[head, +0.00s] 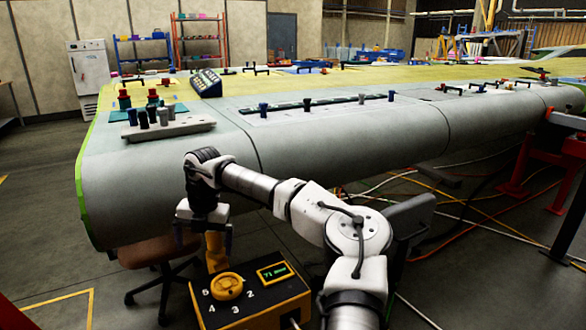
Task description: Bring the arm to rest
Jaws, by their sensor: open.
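My arm reaches in from the bottom right of the head view and bends over to the left. My gripper (203,238) points down in front of the wing's rounded near edge, with its fingers apart. It hangs just above and behind a yellow and black box (252,300), close to a yellow upright part (216,252). I cannot tell whether the gripper touches that part. The box has a yellow dial (227,287), printed numbers and a small lit display (273,272). I see nothing held between the fingers.
The large grey-green wing (330,143) fills the middle. On it stand a grey block with dark pegs (168,128) and a keypad-like device (206,83). An office chair (160,262) stands below left. Cables cross the floor at right, near a red stand (530,165).

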